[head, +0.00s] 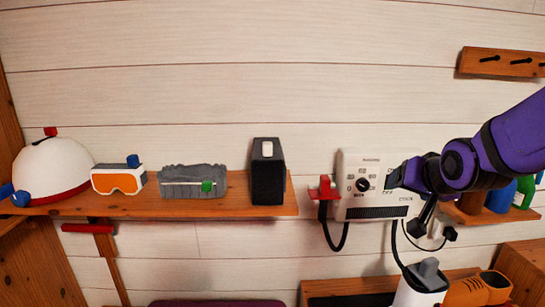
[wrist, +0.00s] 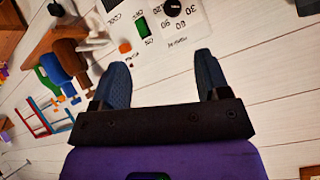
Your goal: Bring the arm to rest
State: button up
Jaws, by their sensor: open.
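My purple arm (head: 520,135) reaches in from the right in the head view. My gripper (head: 393,179) is in front of the right side of a white wall box (head: 350,160) with a black dial. I cannot tell from the head view whether it touches the box. In the wrist view my gripper (wrist: 163,78) has its two dark fingers spread wide, with only bare white wall showing between them. The box (wrist: 150,18) lies beyond the fingertips there, with its dial and a green switch visible. My gripper holds nothing.
A wooden shelf (head: 120,207) at left carries a white helmet (head: 50,168), goggles (head: 118,181), a grey item (head: 190,183) and a dark box (head: 268,172). A red plug with a black cable (head: 324,193) is left of the wall box. A peg rail (head: 500,62) is upper right.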

jog(key=s+r+n+g, duration=0.2)
jog(key=s+r, duration=0.1)
jog(key=s, duration=0.7)
jog(key=s+d+r+n+g, duration=0.1)
jog(key=s+r+g, duration=0.2)
jog(key=s, duration=0.8)
jog(key=shift+d+n, duration=0.25)
jog(key=shift+n, duration=0.15)
